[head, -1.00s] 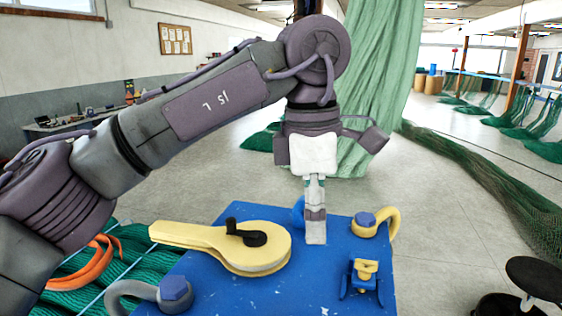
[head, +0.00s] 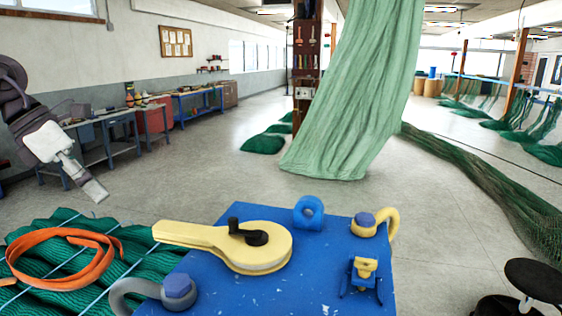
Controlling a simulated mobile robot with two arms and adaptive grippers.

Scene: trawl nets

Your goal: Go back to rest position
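My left gripper (head: 95,190) is at the left edge of the head view, raised above the floor and well clear of the blue table. Its fingers look close together and nothing shows between them, but the side-on angle hides whether they are shut. The part of my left arm that shows is folded at the far left. My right gripper is not in the head view.
The blue table (head: 225,292) carries a yellow crank reel (head: 200,237), a blue eye (head: 309,212), a yellow hook (head: 390,222), a grey shackle (head: 130,292) and a yellow-and-blue clamp (head: 364,274). Green netting (head: 40,285) with an orange strap (head: 100,263) lies left. A black stool (head: 536,278) stands right.

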